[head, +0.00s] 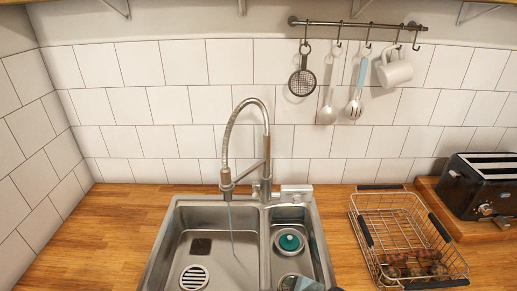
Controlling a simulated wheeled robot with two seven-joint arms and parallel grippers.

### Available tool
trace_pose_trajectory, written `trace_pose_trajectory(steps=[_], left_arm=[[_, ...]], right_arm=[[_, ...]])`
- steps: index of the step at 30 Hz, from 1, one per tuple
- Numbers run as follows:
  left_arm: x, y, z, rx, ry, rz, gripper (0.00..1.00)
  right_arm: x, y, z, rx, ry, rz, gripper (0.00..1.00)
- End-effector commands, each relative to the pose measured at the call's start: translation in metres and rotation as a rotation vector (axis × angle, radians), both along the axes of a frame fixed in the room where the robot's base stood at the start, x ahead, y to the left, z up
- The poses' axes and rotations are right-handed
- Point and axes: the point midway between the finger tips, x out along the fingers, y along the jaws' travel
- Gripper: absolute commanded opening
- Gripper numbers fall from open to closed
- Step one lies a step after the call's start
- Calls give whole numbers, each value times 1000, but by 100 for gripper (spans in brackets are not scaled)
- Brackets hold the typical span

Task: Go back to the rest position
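Neither of my grippers can be made out in the head view. A small grey-blue shape (307,284) is cut off by the bottom edge at the right basin; I cannot tell what it is. The steel double sink (180,214) is set in the wooden counter (100,232). Its tall spring faucet (267,143) stands behind it, with the spout over the left basin. A thin bluish line, perhaps water, runs down from the spout. A round teal item (290,241) sits in the right basin.
A wire dish rack (380,207) with dark round items (412,266) stands right of the sink. A black toaster (478,188) is on a wooden board at far right. A wall rail (350,24) holds utensils and a white mug (394,71). The left counter is clear.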

Motion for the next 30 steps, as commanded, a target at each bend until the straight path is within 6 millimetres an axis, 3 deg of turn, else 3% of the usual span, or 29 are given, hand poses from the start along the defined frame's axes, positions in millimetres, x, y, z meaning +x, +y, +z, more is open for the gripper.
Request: trace_pose_trajectory(steps=[1, 6, 20, 30], left_arm=[[1, 0, 0, 0, -2, 0, 36], [6, 0, 0, -1, -8, 0, 36], [15, -1, 0, -2, -23, 0, 36], [11, -1, -29, -2, -17, 0, 36]], right_arm=[[-18, -19, -3, 44, 60, -122, 78], [-59, -73, -6, 130, 194, -463, 78], [-146, -167, -2, 177, 348, -1034, 78], [-129, -161, -106, 159, 375, -1017, 78]])
